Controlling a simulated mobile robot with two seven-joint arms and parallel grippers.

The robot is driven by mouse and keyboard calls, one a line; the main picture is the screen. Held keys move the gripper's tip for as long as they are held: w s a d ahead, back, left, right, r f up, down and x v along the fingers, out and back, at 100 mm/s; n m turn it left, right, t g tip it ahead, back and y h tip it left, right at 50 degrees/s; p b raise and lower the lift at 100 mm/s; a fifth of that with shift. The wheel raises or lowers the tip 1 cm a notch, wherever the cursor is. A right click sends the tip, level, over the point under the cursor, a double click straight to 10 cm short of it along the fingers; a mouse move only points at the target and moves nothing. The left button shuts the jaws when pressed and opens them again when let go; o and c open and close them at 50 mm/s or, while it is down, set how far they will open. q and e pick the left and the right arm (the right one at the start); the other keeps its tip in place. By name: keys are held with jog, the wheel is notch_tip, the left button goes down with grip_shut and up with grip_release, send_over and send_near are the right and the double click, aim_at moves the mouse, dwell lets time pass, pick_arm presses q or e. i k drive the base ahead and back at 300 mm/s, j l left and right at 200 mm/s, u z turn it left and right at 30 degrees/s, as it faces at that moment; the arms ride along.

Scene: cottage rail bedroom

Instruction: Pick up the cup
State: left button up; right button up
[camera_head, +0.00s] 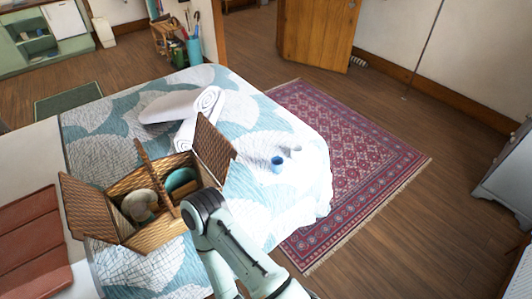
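A small blue cup (276,164) stands on the bed (250,205), near the bed's right side. A small pale object (296,151), perhaps a second cup, is just behind it to the right and is too small to make out. One of my pale arms comes in from the bottom, with its dark joint beside the basket, left of and nearer than the cup. No fingers of either gripper show, and the cup is not touched by the visible arm.
An open wicker basket (158,235) with raised lids holds a beige round thing and a teal thing. Rolled white towels (205,103) lie behind it. A red patterned rug (362,165) lies right of the bed. A grey cabinet (508,180) stands at the right edge.

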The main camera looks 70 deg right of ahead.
aim_at(277, 162)
jog(key=z, duration=2.55)
